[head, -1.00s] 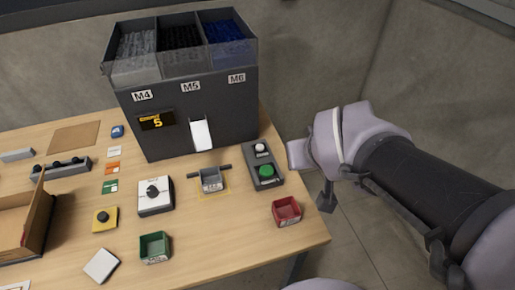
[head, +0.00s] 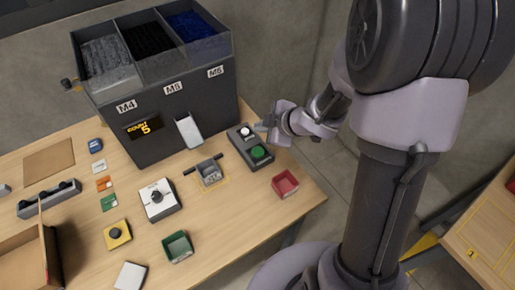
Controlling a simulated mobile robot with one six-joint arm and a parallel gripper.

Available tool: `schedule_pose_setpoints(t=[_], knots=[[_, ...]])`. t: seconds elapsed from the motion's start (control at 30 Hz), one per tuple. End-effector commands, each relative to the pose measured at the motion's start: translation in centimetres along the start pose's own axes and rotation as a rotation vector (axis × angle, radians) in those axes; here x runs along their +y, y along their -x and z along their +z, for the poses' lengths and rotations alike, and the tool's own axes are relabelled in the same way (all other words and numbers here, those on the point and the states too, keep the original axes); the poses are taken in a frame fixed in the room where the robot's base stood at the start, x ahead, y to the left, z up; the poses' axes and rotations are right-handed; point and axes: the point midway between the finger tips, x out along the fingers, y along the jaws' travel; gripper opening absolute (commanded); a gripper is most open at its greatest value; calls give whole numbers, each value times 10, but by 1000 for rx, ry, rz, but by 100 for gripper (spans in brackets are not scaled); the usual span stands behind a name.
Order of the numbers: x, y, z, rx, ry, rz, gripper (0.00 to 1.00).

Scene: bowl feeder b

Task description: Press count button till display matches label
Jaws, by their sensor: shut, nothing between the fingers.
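The button box (head: 238,134) stands on the table right of the feeder. It has a white button (head: 246,131) at the back and a green button (head: 258,152) in front. The display (head: 144,128) on the feeder's front reads "COUNT 5" in yellow. A small grey bin (head: 210,173) with a label on its front sits in a yellow outline; the label's text is too small to read. My gripper (head: 262,127) is shut and empty, just right of the white button; whether it touches the box I cannot tell.
The dark feeder (head: 200,98) has three compartments labelled M4, a middle one and M6, with a white chute (head: 188,130).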

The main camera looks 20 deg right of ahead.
Motion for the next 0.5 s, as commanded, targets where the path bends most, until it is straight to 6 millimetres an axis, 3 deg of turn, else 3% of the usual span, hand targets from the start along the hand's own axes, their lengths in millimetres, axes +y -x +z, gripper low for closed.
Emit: schedule_pose_setpoints(t=[0.5], knots=[[-30,-42,30,-1,0,1,0]])
